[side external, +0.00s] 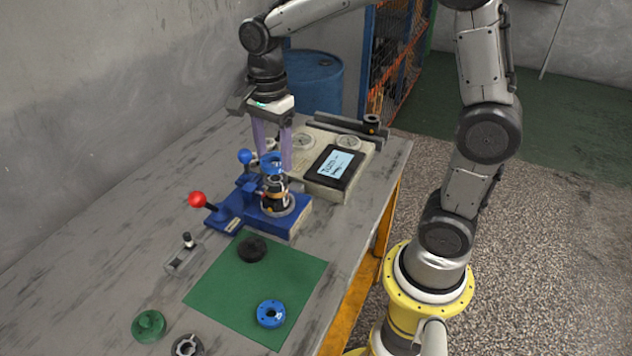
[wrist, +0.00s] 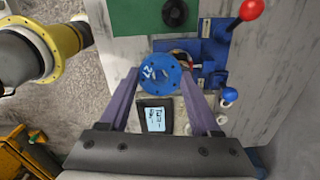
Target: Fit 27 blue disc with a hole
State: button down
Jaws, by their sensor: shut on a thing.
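My gripper (side external: 273,165) has two purple fingers pointing down, shut on a blue disc (side external: 270,158). In the wrist view the disc (wrist: 158,76) sits between the fingertips (wrist: 161,71) and bears white markings that look like 27. The disc is above the part-built motor (side external: 275,192), which stands upright on a blue fixture (side external: 293,220). In the wrist view the disc covers most of the motor; I cannot tell whether disc and motor touch.
A second blue disc (side external: 271,313) and a black round part (side external: 252,249) lie on the green mat (side external: 222,283). A red-knobbed lever (side external: 198,200) and a blue-knobbed lever (side external: 245,156) stand by the fixture. A screen device (side external: 334,168) is behind right. A green part (side external: 148,326) lies front left.

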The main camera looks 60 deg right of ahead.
aim_at(275, 175)
jog(key=shift+m, duration=0.8)
jog(key=w+d+f, duration=0.2)
jog(key=w+d, duration=0.1)
jog(key=w+d+f, duration=0.1)
jog(key=d, duration=0.1)
jog(key=shift+w+d+f, duration=0.2)
jog(key=shift+d+f, duration=0.3)
jog(key=shift+f, duration=0.15)
jog(key=shift+s+f, duration=0.1)
jog(key=shift+f, duration=1.35)
jog(key=shift+f, duration=0.55)
jog(key=shift+r, duration=0.25)
jog(key=shift+f, duration=0.5)
dwell(0.7)
grip_release()
